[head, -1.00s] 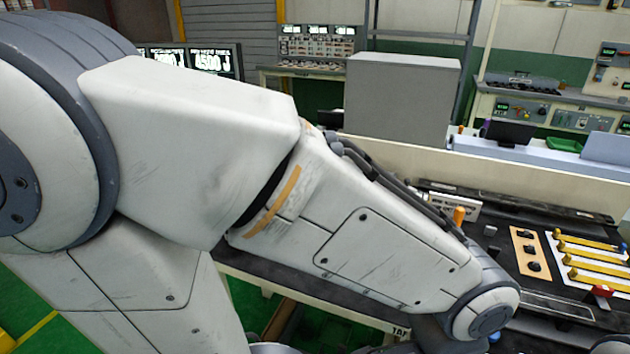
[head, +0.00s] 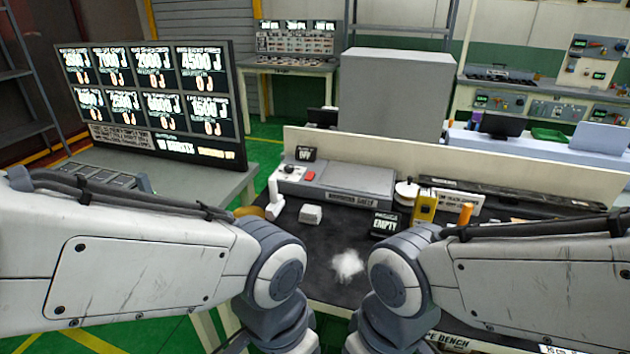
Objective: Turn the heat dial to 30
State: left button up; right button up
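A grey unit on the dark bench (head: 330,278) has a small dark round knob (head: 288,169) on a pale panel. The knob may be the heat dial; its markings and setting are too small to read. A red button (head: 309,176) sits to its right, and a small black display reading "OFF" (head: 306,154) stands behind. My two arms come in from the left and right, and their wrists bend down at the front of the bench. Both grippers are below the bottom edge of the picture. The knob is clear of both arms.
A white fluffy clump (head: 348,264) and a small grey block (head: 310,214) lie on the bench. A black "EMPTY" sign (head: 385,224) and a yellow device (head: 424,207) stand to the right. A low cream partition (head: 450,163) runs behind. A large display board (head: 150,100) stands left.

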aim_at(289, 168)
jog(key=z, duration=0.05)
jog(key=k, duration=0.55)
jog(key=u, duration=0.9)
jog(key=i, duration=1.4)
jog(key=z, duration=0.7)
jog(key=i, duration=0.35)
jog(key=z, duration=0.2)
